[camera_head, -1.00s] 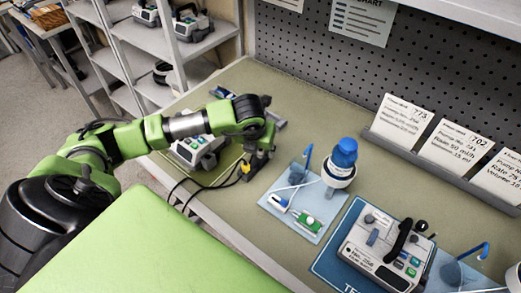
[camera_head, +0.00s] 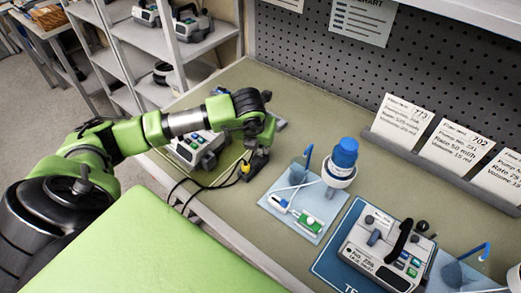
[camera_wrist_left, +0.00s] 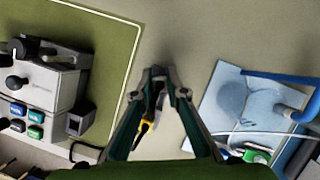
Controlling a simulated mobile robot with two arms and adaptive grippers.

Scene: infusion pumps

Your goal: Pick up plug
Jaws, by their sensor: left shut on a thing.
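The plug (camera_head: 245,167) is small, yellow and black, with a dark cable, at the front left part of the worktop. My left gripper (camera_head: 257,168) is at the plug, low over the worktop. In the left wrist view the left gripper's fingers (camera_wrist_left: 159,74) are close together at their tips. The yellow part of the plug (camera_wrist_left: 147,127) shows between the fingers; its rest is partly hidden by them. The left gripper is shut on the plug. My right gripper is in neither view.
A pump (camera_head: 197,147) stands on a green mat left of the gripper. To the right are a pale blue tray (camera_head: 312,233) with a blue-capped bottle (camera_head: 343,158), and another pump (camera_head: 385,250) on a blue mat. Black cables (camera_head: 185,183) hang over the front edge.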

